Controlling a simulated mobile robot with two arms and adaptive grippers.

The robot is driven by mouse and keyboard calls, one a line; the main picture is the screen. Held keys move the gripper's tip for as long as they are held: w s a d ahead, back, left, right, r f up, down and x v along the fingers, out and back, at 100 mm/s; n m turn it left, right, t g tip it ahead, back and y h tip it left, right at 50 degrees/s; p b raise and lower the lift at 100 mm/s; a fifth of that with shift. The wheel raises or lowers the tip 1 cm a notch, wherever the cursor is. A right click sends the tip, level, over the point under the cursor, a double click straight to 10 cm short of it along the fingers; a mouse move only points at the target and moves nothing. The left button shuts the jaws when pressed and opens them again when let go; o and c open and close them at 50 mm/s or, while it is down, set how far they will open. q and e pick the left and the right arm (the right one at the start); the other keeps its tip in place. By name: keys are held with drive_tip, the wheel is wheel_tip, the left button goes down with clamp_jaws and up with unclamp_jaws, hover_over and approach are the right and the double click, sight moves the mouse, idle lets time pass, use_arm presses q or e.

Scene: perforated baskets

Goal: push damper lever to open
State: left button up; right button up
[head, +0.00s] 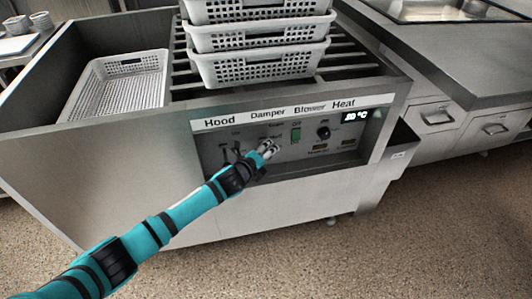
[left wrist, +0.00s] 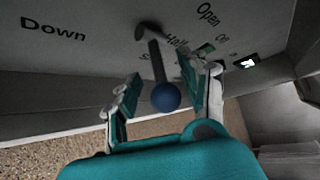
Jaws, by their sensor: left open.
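The damper lever (left wrist: 165,97) is a dark rod with a blue ball knob, in the left wrist view. It stands out from a grey panel between the words "Half" and "Down", with "Open" further to the right. My left gripper (left wrist: 172,80) is open, with one finger on either side of the lever; I see no clear contact. In the head view, my left gripper (head: 268,149) is at the control panel (head: 350,153), under the "Damper" label, and hides most of the lever there.
The panel also carries a green blower switch (head: 296,135), a black heat knob (head: 323,132) and a lit display (head: 355,116). Stacked white baskets (head: 262,70) stand on the rack above. Another white basket (head: 125,85) sits in the left bay. The floor in front is clear.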

use_arm(q)
drive_tip(key=v, duration=1.2)
drive_tip(key=shift+c, duration=0.4)
